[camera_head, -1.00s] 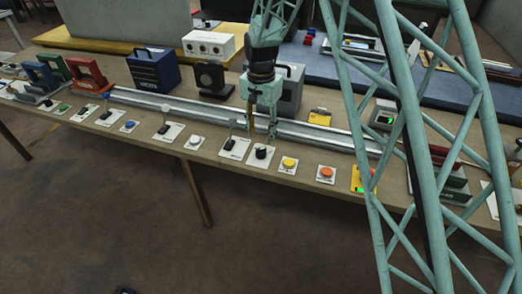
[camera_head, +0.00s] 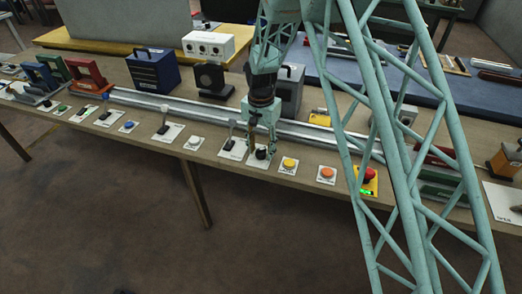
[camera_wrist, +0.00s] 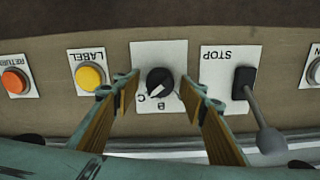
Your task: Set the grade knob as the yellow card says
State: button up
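The grade knob (camera_wrist: 160,81) is black and round, on a white plate (camera_wrist: 172,53) lettered B and C in the wrist view. Its white pointer mark slants down-left, toward the C; other letters are hidden or not visible. In the head view the knob (camera_head: 261,154) is near the table's front edge. My gripper (camera_wrist: 160,84) is open, one finger on each side of the knob, apparently apart from it. In the head view my gripper (camera_head: 263,152) is down at the knob's plate.
A yellow LABEL button (camera_wrist: 90,77) and an orange RETURN button (camera_wrist: 14,81) are on one side of the knob. A STOP lever switch (camera_wrist: 243,83) stands close on the other. The metal rail (camera_head: 200,113) runs behind. A red button on a yellow box (camera_head: 369,178) is further right.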

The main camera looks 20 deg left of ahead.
jog(key=c, duration=0.9)
jog(key=shift+n, duration=0.4)
jog(key=n, duration=0.4)
jog(key=shift+n+p, duration=0.3)
jog(key=shift+n, duration=2.1)
jog(key=o, duration=0.9)
